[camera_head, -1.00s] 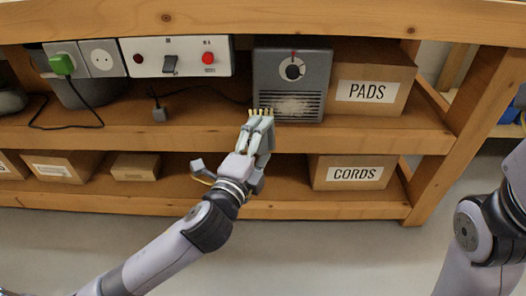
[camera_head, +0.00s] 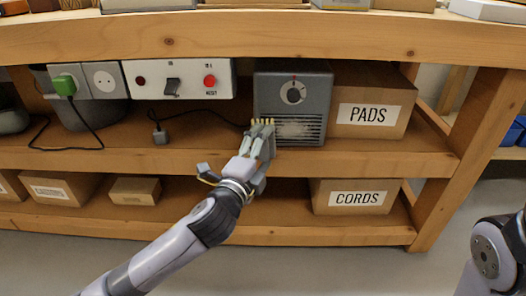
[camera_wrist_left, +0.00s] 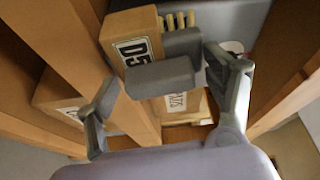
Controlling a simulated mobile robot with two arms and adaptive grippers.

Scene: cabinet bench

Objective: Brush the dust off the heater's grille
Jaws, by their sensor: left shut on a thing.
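The grey heater (camera_head: 315,88) stands on the middle shelf with a dial on its upper front. Its slotted grille (camera_head: 312,139) carries a pale dust patch (camera_head: 296,130). My left gripper (camera_head: 256,143) is in front of the heater's lower left side, shut on a grey brush. The brush's cream bristles (camera_head: 262,121) point up at the left part of the grille; whether they touch it is unclear. In the left wrist view the grey brush body (camera_wrist_left: 160,76) sits between the fingers, with bristles (camera_wrist_left: 178,20) beyond. My right arm shows at the right edge; its gripper is out of view.
A PADS box (camera_head: 367,103) stands right beside the heater, and a CORDS box (camera_head: 352,196) is on the shelf below. A switch panel (camera_head: 179,79) with a red reset button and a green plug (camera_head: 65,85) are at left. A black cord lies on the shelf.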

